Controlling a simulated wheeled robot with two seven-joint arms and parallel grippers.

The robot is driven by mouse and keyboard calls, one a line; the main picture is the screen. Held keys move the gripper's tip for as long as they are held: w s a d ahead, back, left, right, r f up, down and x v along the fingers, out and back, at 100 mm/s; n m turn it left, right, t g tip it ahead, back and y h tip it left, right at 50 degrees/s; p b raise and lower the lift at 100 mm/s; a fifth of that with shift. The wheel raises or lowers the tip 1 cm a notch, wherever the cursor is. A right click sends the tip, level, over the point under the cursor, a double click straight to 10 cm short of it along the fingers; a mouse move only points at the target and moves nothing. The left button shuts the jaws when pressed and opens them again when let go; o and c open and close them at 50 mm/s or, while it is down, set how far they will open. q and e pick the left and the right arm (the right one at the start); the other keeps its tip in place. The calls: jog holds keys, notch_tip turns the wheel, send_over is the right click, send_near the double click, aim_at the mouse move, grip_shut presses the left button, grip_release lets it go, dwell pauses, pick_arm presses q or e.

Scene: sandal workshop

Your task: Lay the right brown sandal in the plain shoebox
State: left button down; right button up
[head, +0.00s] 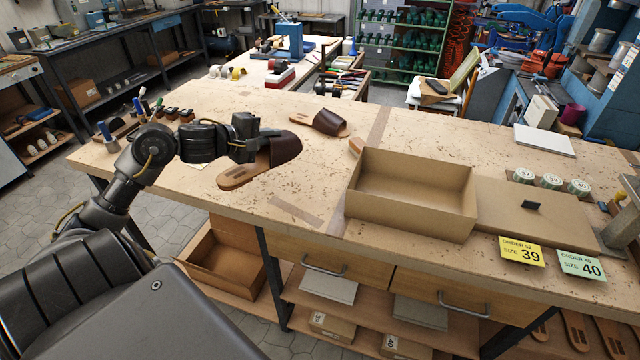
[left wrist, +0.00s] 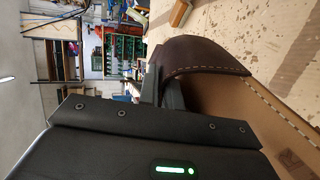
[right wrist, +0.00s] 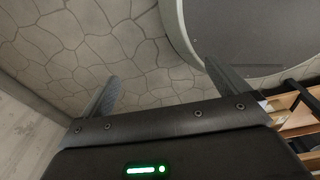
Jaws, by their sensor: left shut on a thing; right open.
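A brown sandal (head: 262,168) with a dark strap and tan sole is at my left gripper (head: 258,142), which is shut on the strap's edge. In the left wrist view the fingers (left wrist: 160,88) meet the strap (left wrist: 205,58). I cannot tell if its sole is clear of the bench. A second brown sandal (head: 328,122) lies farther back on the bench. The plain shoebox (head: 408,213) stands open and empty to the right of both. My right gripper (right wrist: 168,88) is open and empty above the floor, out of the head view.
A flat cardboard piece (head: 500,205) with a small black item (head: 531,205) lies right of the shoebox. A tan piece (head: 356,145) shows partly behind the box. Order cards for 39 (head: 521,252) and 40 (head: 581,265) are at the front edge. Bench between held sandal and box is clear.

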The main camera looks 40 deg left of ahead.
aim_at(298, 138)
pick_arm(q)
jog(key=shift+s+d, duration=0.1)
jog(key=shift+d, duration=0.15)
jog(key=w, duration=0.1)
jog(key=w+d+f, duration=0.1)
jog(key=w+d, duration=0.1)
jog(key=shift+f, duration=0.35)
jog(key=shift+w+d+f, duration=0.75)
jog(key=shift+w+f, duration=0.5)
jog(key=shift+f, duration=0.55)
jog(key=shift+w+d+f, duration=0.8)
jog(key=shift+w+f, duration=0.45)
jog(key=shift+f, duration=0.6)
jog(key=shift+w+d+f, duration=0.75)
jog(key=shift+w+f, duration=0.5)
jog(key=shift+f, duration=0.55)
pick_arm(e)
jog(key=shift+s+r, duration=0.3)
jog(key=shift+s, duration=0.45)
pick_arm(q)
jog(key=shift+p, duration=0.3)
